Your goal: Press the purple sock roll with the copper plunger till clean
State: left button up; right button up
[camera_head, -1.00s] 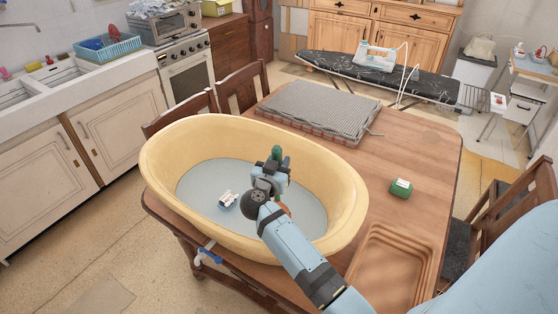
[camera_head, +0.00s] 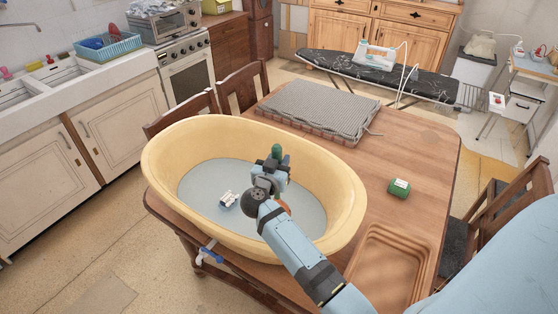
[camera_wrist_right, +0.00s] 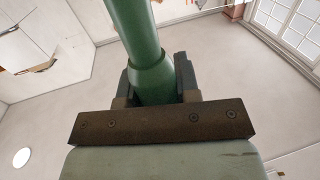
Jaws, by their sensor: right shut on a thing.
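My right gripper (camera_head: 272,168) is over the water in the yellow tub (camera_head: 352,200), shut on the green handle (camera_head: 277,151) of the copper plunger. The right wrist view shows the green handle (camera_wrist_right: 148,70) between the two fingers. A small copper-coloured part (camera_head: 284,206) shows low beside my arm; the rest of the plunger's head is hidden behind the gripper and arm. A small white and dark item (camera_head: 229,199) lies in the tub, left of the gripper. I cannot make out a purple sock roll. My left gripper is not in view.
The tub stands on a wooden table (camera_head: 415,150). Chairs stand around the table. The table's right side is largely clear.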

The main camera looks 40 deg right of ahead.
dwell(0.4)
notch_tip(320, 180, down, 3)
jog(key=shift+f+b, duration=0.2)
jog(key=shift+b, duration=0.25)
dwell(0.5)
notch_tip(320, 180, up, 4)
jog(key=p, duration=0.4)
jog(key=shift+f+p, duration=0.25)
jog(key=shift+p, duration=0.15)
dwell(0.7)
jog(key=shift+f, duration=0.1)
dwell(0.3)
